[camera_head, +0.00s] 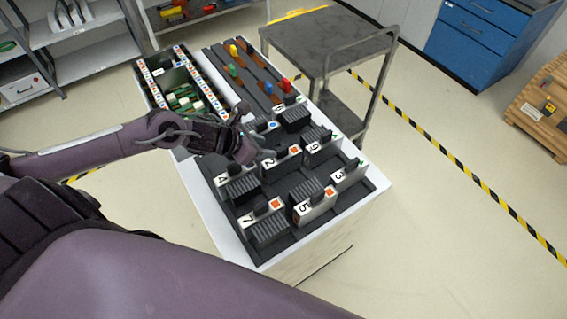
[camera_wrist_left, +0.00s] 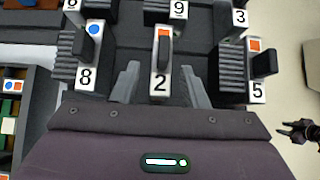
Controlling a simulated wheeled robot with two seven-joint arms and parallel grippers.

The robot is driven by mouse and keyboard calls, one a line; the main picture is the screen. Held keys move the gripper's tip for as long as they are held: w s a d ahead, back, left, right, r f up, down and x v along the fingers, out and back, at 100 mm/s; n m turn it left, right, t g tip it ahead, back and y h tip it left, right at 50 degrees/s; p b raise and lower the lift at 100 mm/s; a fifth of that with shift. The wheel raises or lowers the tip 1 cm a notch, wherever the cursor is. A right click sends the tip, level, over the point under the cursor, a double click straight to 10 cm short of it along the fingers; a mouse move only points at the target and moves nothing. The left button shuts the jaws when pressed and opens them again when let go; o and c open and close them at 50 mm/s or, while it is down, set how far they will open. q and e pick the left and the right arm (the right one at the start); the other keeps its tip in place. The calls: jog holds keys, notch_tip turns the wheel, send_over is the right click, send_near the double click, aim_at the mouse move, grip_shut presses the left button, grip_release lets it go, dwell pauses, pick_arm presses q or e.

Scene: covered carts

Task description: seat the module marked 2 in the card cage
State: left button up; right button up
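The module marked 2 (camera_head: 281,157) stands in the dark tray on the cart, with an orange square and a dark handle on its white top. In the left wrist view module 2 (camera_wrist_left: 160,78) is upright between the two fingers of my left gripper (camera_wrist_left: 161,85). Those fingers are open, with a gap on each side of it. In the head view my left gripper (camera_head: 249,148) is beside module 2. The card cage (camera_head: 207,83) is at the far left of the cart, with colour-marked rails and green boards inside. My right gripper (camera_wrist_left: 290,130) shows small at the right, its fingers apparently apart.
Modules marked 4 (camera_head: 240,186), 7 (camera_head: 263,211), 5 (camera_head: 315,204), 3 (camera_head: 347,176) and 9 (camera_head: 319,146) crowd around in the dark tray (camera_head: 277,240). Module 8 (camera_wrist_left: 88,55) is left of it in the wrist view. A rack with coloured handles (camera_head: 245,70) adjoins the cage.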

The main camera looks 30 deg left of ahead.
aim_at(279, 149)
pick_arm(q)
jog(key=shift+w+d+f, duration=0.1)
jog(key=shift+w+d, duration=0.1)
jog(key=shift+w+d+f, duration=0.15)
jog(key=p+x, duration=0.2)
jog(key=x, duration=0.2)
jog(key=shift+w+d, duration=0.15)
jog(key=shift+d, duration=0.05)
jog(key=shift+w+d+f, duration=0.1)
jog(key=shift+w+f, duration=0.05)
jog(key=shift+f, duration=0.25)
pick_arm(e)
jog(key=shift+w+d+r, duration=0.2)
jog(key=shift+d+r, duration=0.1)
jog(key=shift+r, duration=0.35)
jog(key=shift+w+d+r, duration=0.2)
jog(key=shift+d+r, duration=0.1)
jog(key=shift+r, duration=0.3)
pick_arm(q)
jog(key=shift+c, duration=1)
grip_shut()
pick_arm(e)
jog(key=shift+s+a, duration=0.15)
jog(key=shift+a, duration=0.15)
